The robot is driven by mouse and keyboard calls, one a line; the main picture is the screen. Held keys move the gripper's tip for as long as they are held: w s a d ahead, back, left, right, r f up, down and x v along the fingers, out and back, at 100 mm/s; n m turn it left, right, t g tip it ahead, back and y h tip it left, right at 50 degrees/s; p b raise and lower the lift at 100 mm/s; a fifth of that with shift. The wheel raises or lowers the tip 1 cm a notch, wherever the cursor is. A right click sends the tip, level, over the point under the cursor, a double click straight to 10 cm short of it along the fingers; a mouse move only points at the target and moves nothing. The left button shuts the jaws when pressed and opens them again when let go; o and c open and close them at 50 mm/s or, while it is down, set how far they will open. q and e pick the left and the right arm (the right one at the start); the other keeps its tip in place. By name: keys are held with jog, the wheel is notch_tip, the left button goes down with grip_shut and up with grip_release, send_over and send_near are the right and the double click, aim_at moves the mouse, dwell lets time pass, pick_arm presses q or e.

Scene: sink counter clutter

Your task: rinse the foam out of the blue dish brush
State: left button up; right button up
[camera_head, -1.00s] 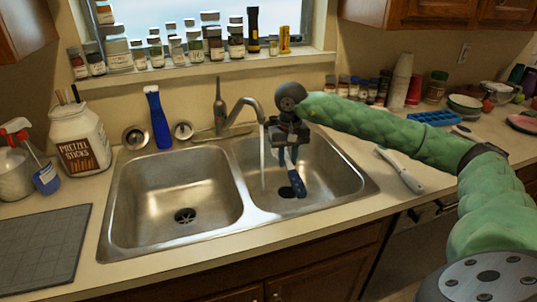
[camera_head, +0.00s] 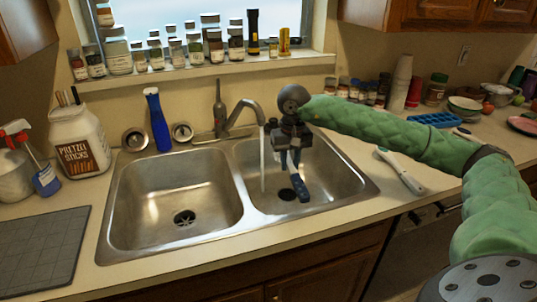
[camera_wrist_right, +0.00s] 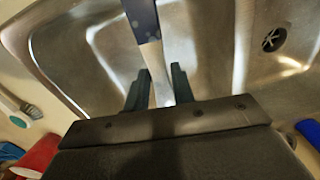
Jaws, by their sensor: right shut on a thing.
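My right gripper (camera_head: 290,155) is over the right sink basin, shut on a blue brush with a pale shaft (camera_head: 299,187). The brush's blue end points down towards the basin floor near the drain. In the right wrist view the two fingers (camera_wrist_right: 160,90) stand either side of the pale shaft, and the blue part with pale spots (camera_wrist_right: 143,18) is beyond them. I cannot tell whether those spots are foam. A stream of water (camera_head: 263,160) runs from the faucet (camera_head: 243,112), just left of the gripper and brush. My left gripper is not in view.
The left basin (camera_head: 170,185) is empty. Another blue tool (camera_head: 157,120) stands behind it. A white brush (camera_head: 402,172) lies on the counter to the right. A pretzel jar (camera_head: 75,140), a spray bottle (camera_head: 18,165) and a grey mat (camera_head: 40,250) are on the left.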

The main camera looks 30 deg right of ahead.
dwell(0.5)
jog(key=s+r+b, duration=0.1)
jog(key=s+r, duration=0.3)
jog(key=s, duration=0.1)
jog(key=shift+d, duration=0.3)
dwell(0.9)
